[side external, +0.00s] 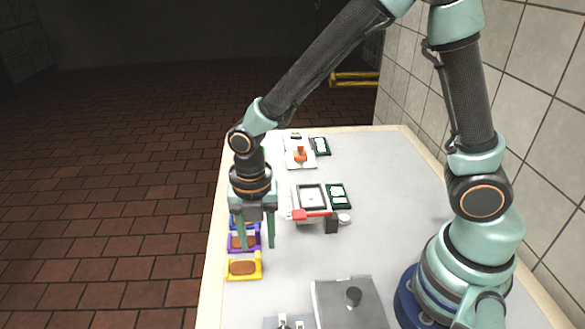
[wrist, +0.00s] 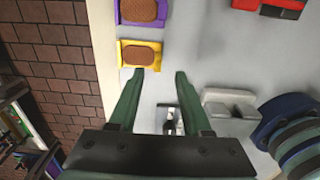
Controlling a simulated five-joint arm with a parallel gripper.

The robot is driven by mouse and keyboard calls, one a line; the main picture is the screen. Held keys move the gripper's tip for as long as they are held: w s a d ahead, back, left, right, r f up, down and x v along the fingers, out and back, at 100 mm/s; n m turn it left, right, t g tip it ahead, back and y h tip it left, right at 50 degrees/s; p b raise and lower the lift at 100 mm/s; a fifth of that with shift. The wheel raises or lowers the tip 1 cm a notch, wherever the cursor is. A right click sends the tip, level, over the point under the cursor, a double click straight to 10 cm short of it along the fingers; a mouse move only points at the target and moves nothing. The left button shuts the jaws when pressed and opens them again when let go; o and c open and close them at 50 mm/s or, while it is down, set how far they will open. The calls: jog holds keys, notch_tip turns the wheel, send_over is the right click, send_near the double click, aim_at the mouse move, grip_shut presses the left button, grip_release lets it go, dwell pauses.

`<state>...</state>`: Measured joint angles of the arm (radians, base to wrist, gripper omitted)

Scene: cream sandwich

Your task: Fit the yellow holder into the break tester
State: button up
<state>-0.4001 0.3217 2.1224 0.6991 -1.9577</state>
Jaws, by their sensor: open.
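The yellow holder (side external: 244,276) lies flat near the left edge of the table with a brown biscuit-like piece in it. It also shows in the wrist view (wrist: 123,55), just beyond the left fingertip. My gripper (side external: 257,245) points down, open and empty, and overlaps the purple holder in the side view. In the wrist view my gripper (wrist: 160,75) has nothing between its fingers. I cannot tell for sure which device is the break tester; a small metal fixture (side external: 283,322) stands at the bottom edge, partly cut off, and a metal fixture shows between the fingers (wrist: 168,120).
A purple holder (side external: 231,243) with a brown piece and a blue holder (side external: 234,222) line the left edge behind. A device with a red handle (side external: 312,214) stands mid-table. A grey plate with a black knob (side external: 335,303) is in front. The table between is clear.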

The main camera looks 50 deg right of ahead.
aim_at(258, 254)
jog(key=shift+w+f, duration=0.15)
jog(key=shift+f, duration=2.65)
grip_shut()
